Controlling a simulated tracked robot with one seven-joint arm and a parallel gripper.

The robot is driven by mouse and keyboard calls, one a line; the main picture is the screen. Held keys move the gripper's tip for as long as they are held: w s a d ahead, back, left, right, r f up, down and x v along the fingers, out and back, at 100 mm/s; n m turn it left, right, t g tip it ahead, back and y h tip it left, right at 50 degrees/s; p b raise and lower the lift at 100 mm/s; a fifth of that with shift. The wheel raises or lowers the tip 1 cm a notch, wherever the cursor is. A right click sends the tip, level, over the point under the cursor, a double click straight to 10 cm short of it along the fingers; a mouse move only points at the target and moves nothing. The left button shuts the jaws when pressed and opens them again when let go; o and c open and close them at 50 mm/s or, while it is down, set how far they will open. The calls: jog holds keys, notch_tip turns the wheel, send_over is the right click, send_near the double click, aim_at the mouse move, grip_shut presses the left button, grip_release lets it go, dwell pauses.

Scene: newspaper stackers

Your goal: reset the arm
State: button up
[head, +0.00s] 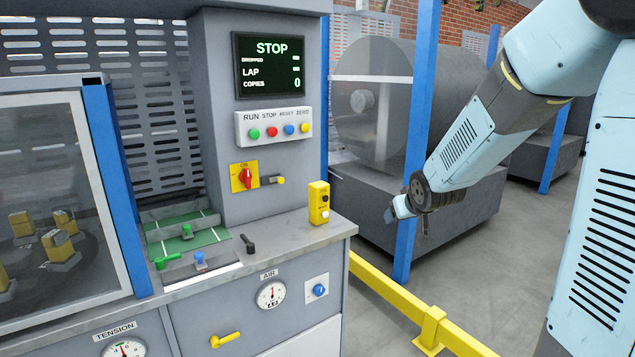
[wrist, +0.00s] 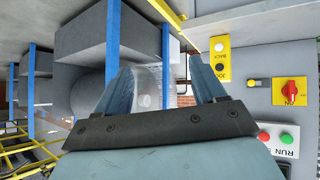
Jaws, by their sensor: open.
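My arm reaches in from the upper right of the head view. My gripper (head: 404,212) hangs in the air to the right of the machine's counter, in front of the large grey roll housing. In the wrist view my gripper (wrist: 172,75) shows two blue-grey fingers spread apart with nothing between them. The fingers touch nothing that I can see.
The control column carries a screen (head: 269,64) reading STOP, several coloured buttons (head: 273,131) and a red switch (head: 245,177). A yellow jog box (head: 319,203) stands on the counter (head: 290,236). A blue post (head: 417,140) and yellow rail (head: 400,303) stand near my gripper.

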jog(key=s+r+m+g, duration=0.1)
jog(key=s+r, duration=0.2)
jog(key=s, duration=0.7)
jog(key=s+d+r+g, duration=0.1)
jog(key=s+r, duration=0.2)
jog(key=s, duration=0.7)
jog(key=s+r+m+g, duration=0.1)
jog(key=s+r, duration=0.3)
jog(key=s, duration=0.6)
jog(key=shift+d+m+g+h, duration=0.3)
jog(key=shift+g, duration=0.3)
